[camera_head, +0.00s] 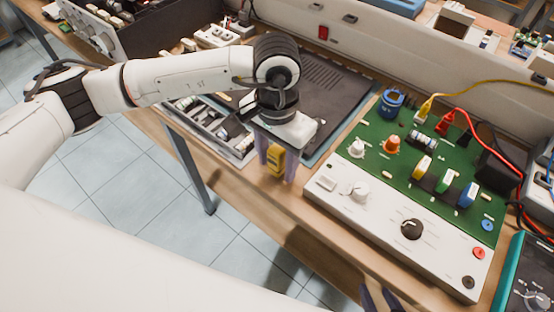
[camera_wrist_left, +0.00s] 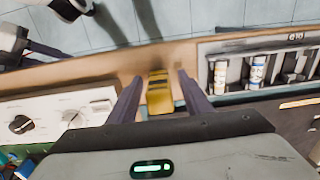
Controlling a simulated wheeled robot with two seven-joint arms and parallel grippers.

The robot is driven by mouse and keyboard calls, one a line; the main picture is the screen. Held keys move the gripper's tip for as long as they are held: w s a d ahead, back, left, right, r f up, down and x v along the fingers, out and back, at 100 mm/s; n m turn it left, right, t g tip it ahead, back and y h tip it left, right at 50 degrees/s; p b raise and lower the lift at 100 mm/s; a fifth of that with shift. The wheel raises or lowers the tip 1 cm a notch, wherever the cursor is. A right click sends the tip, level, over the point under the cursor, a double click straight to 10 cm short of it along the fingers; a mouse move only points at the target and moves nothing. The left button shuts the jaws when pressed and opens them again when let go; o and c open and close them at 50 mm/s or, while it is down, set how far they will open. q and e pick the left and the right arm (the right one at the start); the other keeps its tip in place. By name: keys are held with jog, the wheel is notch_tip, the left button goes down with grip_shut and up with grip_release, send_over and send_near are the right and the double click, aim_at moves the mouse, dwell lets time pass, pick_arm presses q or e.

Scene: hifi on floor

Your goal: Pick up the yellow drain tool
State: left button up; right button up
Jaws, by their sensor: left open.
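The yellow drain tool (camera_head: 276,160) is a small yellow block with dark markings at the front edge of the wooden bench. It also shows in the left wrist view (camera_wrist_left: 159,93), between the two fingers. My left gripper (camera_head: 277,168) is above the bench edge, pointing down, with a finger on each side of the tool. It is open, and the left wrist view shows a gap between the tool and each finger. The tool's lower end is hard to make out. Dark fingertips of my right gripper (camera_head: 380,299) show at the bottom edge of the head view; their opening is unclear.
A green circuit board (camera_head: 405,150) with a white control panel (camera_head: 385,232) stands close on the right. The tiled floor (camera_head: 130,165) drops away in front of the bench.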

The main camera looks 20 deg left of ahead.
pick_arm(q)
jog(key=c, duration=1.1)
jog(key=shift+r, duration=0.15)
